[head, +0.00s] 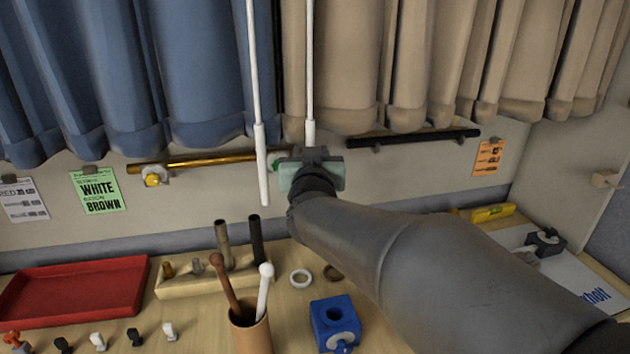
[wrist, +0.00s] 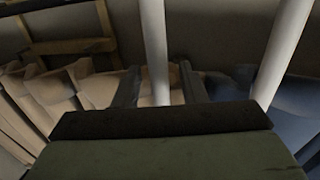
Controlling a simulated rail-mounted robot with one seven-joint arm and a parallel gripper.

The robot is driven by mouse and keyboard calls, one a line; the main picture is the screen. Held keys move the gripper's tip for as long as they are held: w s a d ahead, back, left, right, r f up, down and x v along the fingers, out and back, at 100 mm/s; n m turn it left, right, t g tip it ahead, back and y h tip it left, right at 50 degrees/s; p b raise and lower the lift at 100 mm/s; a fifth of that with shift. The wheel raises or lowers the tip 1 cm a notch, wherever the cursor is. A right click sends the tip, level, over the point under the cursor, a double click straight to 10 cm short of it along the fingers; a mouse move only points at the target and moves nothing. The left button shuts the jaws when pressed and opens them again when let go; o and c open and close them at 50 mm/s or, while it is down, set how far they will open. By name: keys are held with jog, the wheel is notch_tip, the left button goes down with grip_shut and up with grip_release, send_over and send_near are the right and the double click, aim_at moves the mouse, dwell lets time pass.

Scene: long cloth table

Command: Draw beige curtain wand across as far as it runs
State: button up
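The beige curtain (head: 345,70) hangs at the right, bunched in folds. Its white wand (head: 310,60) hangs near the curtain's left edge, and its lower end is hidden behind my gripper (head: 318,158). In the wrist view the wand (wrist: 155,45) passes between my two fingers (wrist: 158,88), with a gap showing on each side, so the gripper looks open around it. A second white wand (head: 257,100) hangs just to the left, by the blue curtain (head: 120,70); it also shows outside my fingers at the right of the wrist view (wrist: 283,50).
A brass rail (head: 205,161) and a black rail (head: 415,138) run along the wall below the curtains. On the table are a red tray (head: 75,290), a peg block (head: 205,282), a cup with two sticks (head: 250,330) and a blue block (head: 335,322).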

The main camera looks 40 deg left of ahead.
jog(key=b+v, duration=0.2)
jog(key=v, duration=1.3)
jog(key=shift+s+d, duration=0.15)
jog(key=shift+s, duration=0.05)
jog(key=w+d+f+m+g+h, duration=0.1)
jog(key=w+d+f+g+h, duration=0.25)
jog(key=d+f, duration=0.65)
jog(key=w+d+f+m+g+h, duration=0.1)
jog(key=w+d+f+g+h, duration=0.25)
jog(key=d+f, duration=0.65)
jog(key=s+d+f+m+g+h, duration=0.2)
jog(key=s+d, duration=0.4)
jog(key=d, duration=0.6)
jog(key=s+d+f+m+g+h, duration=0.2)
jog(key=s+d+f+m+g, duration=0.2)
jog(key=d, duration=0.8)
jog(key=s, duration=0.2)
jog(key=shift+s+d+f+h, duration=0.2)
jog(key=shift+s+d+h, duration=0.05)
jog(key=shift+d+h, duration=0.1)
